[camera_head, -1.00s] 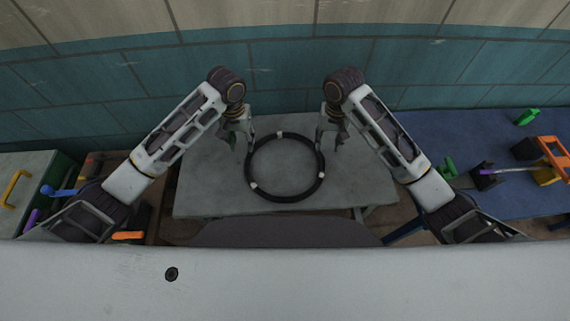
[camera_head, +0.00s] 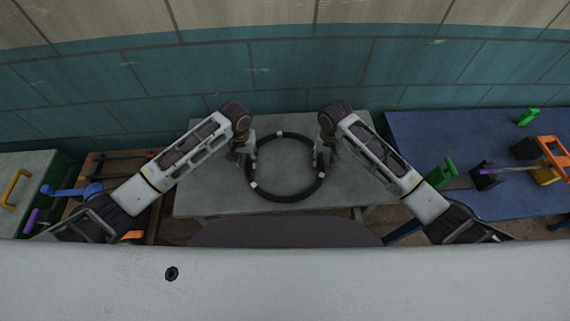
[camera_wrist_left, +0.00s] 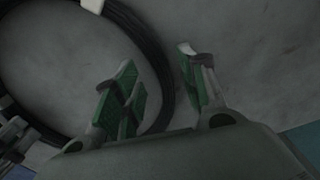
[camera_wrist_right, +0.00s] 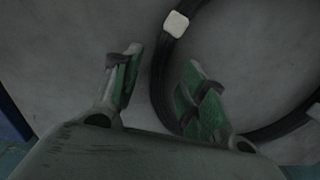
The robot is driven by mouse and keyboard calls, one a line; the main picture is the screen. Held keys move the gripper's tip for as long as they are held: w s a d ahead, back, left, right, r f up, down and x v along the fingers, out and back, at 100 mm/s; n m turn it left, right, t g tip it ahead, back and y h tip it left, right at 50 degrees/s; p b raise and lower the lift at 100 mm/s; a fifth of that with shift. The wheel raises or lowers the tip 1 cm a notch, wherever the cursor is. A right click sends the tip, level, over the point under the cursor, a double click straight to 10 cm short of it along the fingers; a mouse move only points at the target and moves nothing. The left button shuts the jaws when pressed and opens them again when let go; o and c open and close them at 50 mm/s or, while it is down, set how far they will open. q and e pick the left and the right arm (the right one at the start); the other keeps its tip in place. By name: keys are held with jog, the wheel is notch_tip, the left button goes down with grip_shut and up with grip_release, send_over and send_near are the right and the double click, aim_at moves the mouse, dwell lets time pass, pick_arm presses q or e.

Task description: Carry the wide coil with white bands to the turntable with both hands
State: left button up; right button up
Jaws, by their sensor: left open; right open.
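The wide black coil with white bands (camera_head: 284,197) lies flat on the grey table in the head view. My left gripper (camera_head: 247,160) is at its left side and my right gripper (camera_head: 322,160) is at its right side. In the left wrist view the open left fingers (camera_wrist_left: 160,85) stand on either side of the coil's black ring (camera_wrist_left: 158,60). In the right wrist view the open right fingers (camera_wrist_right: 160,85) also straddle the ring (camera_wrist_right: 160,75), near a white band (camera_wrist_right: 176,24). Neither gripper is closed on it. No turntable can be made out.
The coil rests on a grey table (camera_head: 215,195) against a teal tiled wall (camera_head: 300,75). A blue table (camera_head: 420,130) at the right holds green, orange and dark items. At the left are a grey top with a yellow handle (camera_head: 14,188) and a blue-handled item (camera_head: 75,191).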

pick_arm(q)
jog(key=shift+f, duration=1.2)
pick_arm(e)
jog(key=shift+f, duration=1.2)
pick_arm(q)
jog(key=shift+c, duration=0.2)
grip_shut()
pick_arm(e)
grip_shut()
